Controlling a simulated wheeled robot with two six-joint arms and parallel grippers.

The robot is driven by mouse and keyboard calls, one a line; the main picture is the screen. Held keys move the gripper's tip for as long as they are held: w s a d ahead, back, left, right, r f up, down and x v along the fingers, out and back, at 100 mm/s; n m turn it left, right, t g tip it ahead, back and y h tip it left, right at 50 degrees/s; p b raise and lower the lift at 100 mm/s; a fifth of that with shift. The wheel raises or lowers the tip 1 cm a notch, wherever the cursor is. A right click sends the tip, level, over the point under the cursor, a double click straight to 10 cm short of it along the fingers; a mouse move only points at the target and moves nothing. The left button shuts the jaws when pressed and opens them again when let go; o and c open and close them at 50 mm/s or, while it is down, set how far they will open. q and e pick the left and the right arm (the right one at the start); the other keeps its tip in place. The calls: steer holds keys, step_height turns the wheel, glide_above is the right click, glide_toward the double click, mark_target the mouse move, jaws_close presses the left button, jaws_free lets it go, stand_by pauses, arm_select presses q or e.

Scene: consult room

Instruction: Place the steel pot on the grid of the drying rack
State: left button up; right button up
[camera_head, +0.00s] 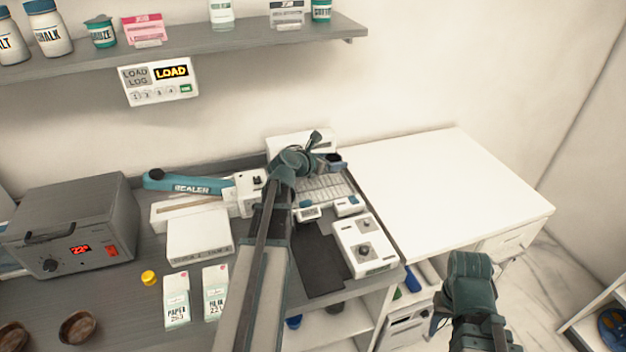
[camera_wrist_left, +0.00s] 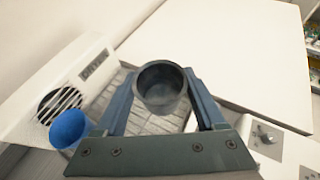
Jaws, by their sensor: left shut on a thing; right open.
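The steel pot (camera_wrist_left: 160,88) is a small dark grey cup with a round open mouth. In the head view it shows as a dark shape (camera_head: 336,161) at the tip of my left gripper (camera_head: 325,152). In the wrist view my left gripper (camera_wrist_left: 162,92) is shut on it, one finger each side, and it looks upright. The drying rack's grid (camera_head: 326,189) lies below, partly hidden by my arm; its tiled surface (camera_wrist_left: 120,108) shows under the pot in the wrist view. I cannot tell the gap between them. My right gripper (camera_head: 468,275) is open and empty, low at right.
A white dryer housing with a round vent (camera_wrist_left: 75,85) stands behind the grid. A white control box (camera_head: 364,246) sits in front. A bare white tabletop (camera_head: 445,185) lies to the right. A sealer (camera_head: 192,184) and a grey heater box (camera_head: 75,225) are left.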

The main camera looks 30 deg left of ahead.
arm_select(q)
steer(key=n+y, duration=0.2)
glide_above(307, 189)
steer(key=shift+m, duration=0.3)
step_height(307, 189, down, 9)
steer(key=b, duration=0.9)
steer(key=shift+f+b, duration=0.2)
steer(key=shift+b, duration=0.15)
steer(key=shift+f, duration=0.15)
steer(key=o, duration=1.3)
steer(key=shift+r, duration=0.2)
steer(key=p+v, duration=0.5)
steer(key=v, duration=0.6)
steer(key=shift+a, duration=0.1)
steer(key=shift+s+r, duration=0.1)
steer(key=shift+s, duration=0.4)
